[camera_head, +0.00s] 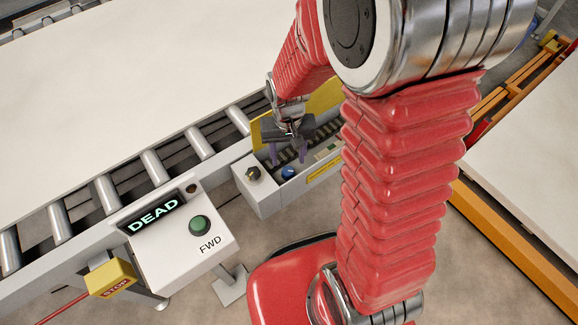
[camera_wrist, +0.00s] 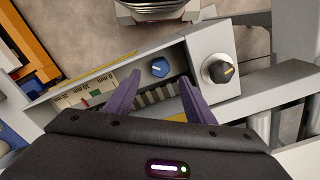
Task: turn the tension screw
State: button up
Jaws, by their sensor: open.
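A small blue hex-shaped head (camera_wrist: 159,67), which looks like the tension screw, sits in a grey open-topped housing (camera_head: 263,199). In the head view the blue head (camera_head: 288,173) is just below my fingers. My gripper (camera_head: 287,151) is open and empty. In the wrist view its purple fingers (camera_wrist: 160,82) point toward the housing, one on each side of the blue head, with the tips slightly short of it. I cannot tell their height above it.
A scale (camera_wrist: 93,95) marked in mm, with a green patch, lies in the housing. A control box (camera_head: 183,241) reads DEAD and has a green FWD button (camera_head: 200,223). A yellow STOP box (camera_head: 110,277) hangs below the roller conveyor (camera_head: 152,167). A pale panel covers the conveyor's far side.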

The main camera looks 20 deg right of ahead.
aim_at(289, 171)
jog(key=shift+f, duration=3.05)
jog(key=c, duration=1.1)
